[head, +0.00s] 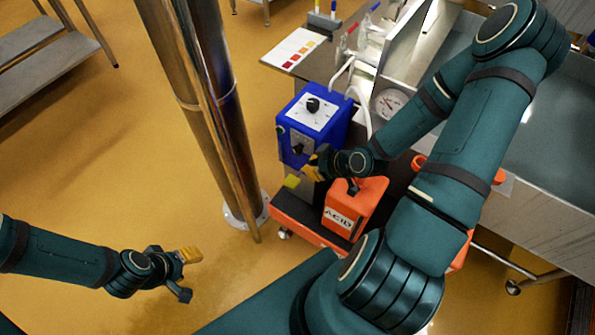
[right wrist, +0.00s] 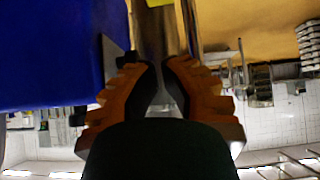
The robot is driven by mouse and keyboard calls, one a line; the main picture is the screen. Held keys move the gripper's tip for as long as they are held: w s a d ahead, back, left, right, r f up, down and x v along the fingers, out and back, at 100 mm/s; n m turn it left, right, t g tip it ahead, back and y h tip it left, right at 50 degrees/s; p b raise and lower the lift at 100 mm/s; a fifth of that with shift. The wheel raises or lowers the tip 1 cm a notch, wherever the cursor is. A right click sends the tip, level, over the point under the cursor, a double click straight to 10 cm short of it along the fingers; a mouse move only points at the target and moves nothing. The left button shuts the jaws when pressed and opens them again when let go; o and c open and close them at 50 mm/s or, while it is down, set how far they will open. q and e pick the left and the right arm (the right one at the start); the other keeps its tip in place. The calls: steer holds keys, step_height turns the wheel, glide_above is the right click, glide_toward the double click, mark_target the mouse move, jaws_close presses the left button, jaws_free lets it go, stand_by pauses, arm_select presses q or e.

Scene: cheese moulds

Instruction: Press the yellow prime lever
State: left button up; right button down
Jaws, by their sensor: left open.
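The yellow prime lever (head: 292,181) sticks out low on the front of the blue pump box (head: 311,125) in the head view. A yellow piece, likely the lever, shows at the top edge of the right wrist view (right wrist: 160,3). My right gripper (head: 312,166) is just above and right of the lever in the head view, in front of the box; I cannot tell whether they touch. Its orange fingers (right wrist: 159,66) are together with nothing seen between them. My left gripper (head: 190,275) is open and empty over the floor at lower left.
An orange acid canister (head: 349,211) stands on the orange-edged cart (head: 296,226) below my right arm. A steel column (head: 205,110) rises just left of the cart. A gauge (head: 389,103) and steel basin lie to the right.

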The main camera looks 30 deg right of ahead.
steer(key=b, duration=0.2)
glide_above(293, 179)
steer(key=f, duration=0.6)
steer(key=shift+s+f, duration=0.25)
steer(key=f, duration=0.3)
steer(key=shift+w+f, duration=0.2)
steer(key=shift+w, duration=0.05)
arm_select(q)
steer(key=shift+s+f, duration=0.2)
steer(key=shift+f, duration=0.45)
steer(key=shift+s+f, duration=0.2)
steer(key=shift+f, duration=0.4)
arm_select(e)
steer(key=shift+f, duration=0.5)
arm_select(q)
steer(key=shift+f+b, duration=0.1)
steer(key=shift+b, duration=0.2)
